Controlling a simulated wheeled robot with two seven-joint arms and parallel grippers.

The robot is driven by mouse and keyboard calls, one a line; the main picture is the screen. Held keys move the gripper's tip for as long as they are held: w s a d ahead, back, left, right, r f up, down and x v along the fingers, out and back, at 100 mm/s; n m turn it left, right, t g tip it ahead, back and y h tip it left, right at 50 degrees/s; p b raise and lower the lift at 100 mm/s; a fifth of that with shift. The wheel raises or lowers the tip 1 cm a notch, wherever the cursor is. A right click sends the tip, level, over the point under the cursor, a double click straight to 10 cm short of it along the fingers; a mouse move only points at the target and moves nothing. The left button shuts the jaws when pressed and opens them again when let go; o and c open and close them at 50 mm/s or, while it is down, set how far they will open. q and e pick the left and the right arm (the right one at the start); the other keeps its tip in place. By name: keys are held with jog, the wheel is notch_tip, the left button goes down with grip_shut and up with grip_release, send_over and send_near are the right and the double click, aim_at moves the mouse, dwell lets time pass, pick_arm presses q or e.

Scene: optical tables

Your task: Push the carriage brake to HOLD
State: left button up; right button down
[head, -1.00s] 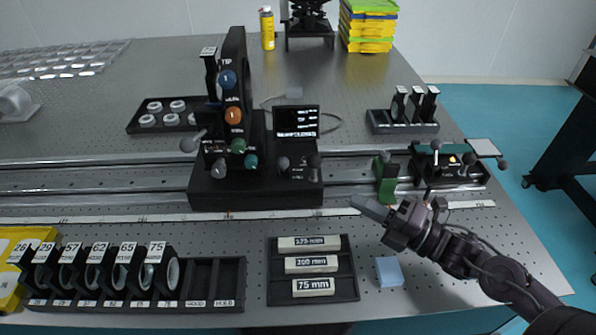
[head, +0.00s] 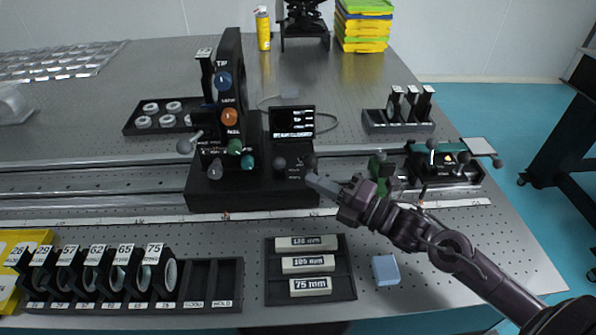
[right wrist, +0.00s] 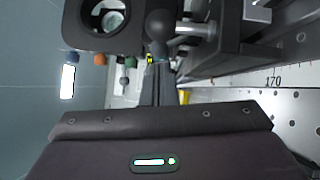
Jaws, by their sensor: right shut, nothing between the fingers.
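The black carriage (head: 230,197) stands on the rails with its upright, coloured knobs and small screen. Two dark ball-ended levers rise from the right part of its base: a left one (head: 280,164) and a right one (head: 311,161), with small white lettering between them that I cannot read surely. My right gripper (head: 314,182) is shut and empty, its tip just below the right lever at the carriage's right edge. In the right wrist view, the closed fingers (right wrist: 158,92) point at a dark ball knob (right wrist: 159,27); contact cannot be told. My left gripper is not in view.
A green block (head: 380,185) and a black device (head: 443,170) with ball levers sit on the rails to the right. A tray of labelled bars (head: 350,292) and a blue block (head: 385,270) lie in front. A lens rack (head: 228,308) stands front left.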

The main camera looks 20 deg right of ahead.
aim_at(279, 166)
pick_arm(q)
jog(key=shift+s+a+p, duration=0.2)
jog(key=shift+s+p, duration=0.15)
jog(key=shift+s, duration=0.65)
pick_arm(e)
jog(key=shift+x, duration=2.45)
